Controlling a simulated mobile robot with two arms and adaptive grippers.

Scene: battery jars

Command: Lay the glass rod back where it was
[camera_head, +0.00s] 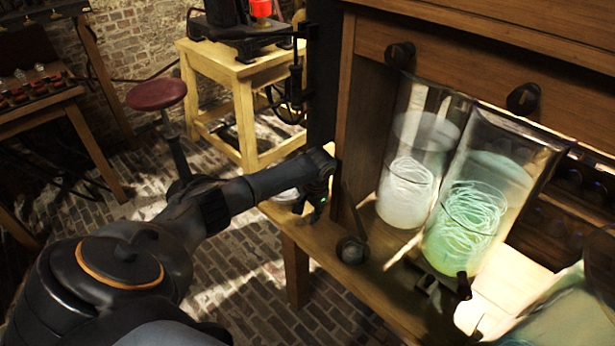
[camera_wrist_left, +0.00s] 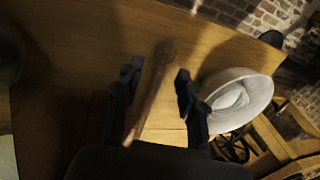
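My left gripper (camera_head: 317,203) is over the left end of the wooden bench (camera_head: 330,252). In the left wrist view its two fingers (camera_wrist_left: 157,84) are apart, with gaps beside a slim brown rod-like piece with a rounded end (camera_wrist_left: 164,52) that shows between them. I cannot tell whether this piece is touched or lies below the fingers. No clear glass rod can be made out in either view. Two glass jars, one with whitish liquid (camera_head: 404,190) and one with greenish liquid (camera_head: 468,225), stand on the bench.
A white bowl (camera_wrist_left: 236,92) sits close beside the left gripper's right finger. A small round dark-rimmed vessel (camera_head: 352,251) stands between gripper and jars. The cabinet's drawer front with dark knobs (camera_head: 523,98) overhangs the jars. A red stool (camera_head: 157,94) stands on the floor.

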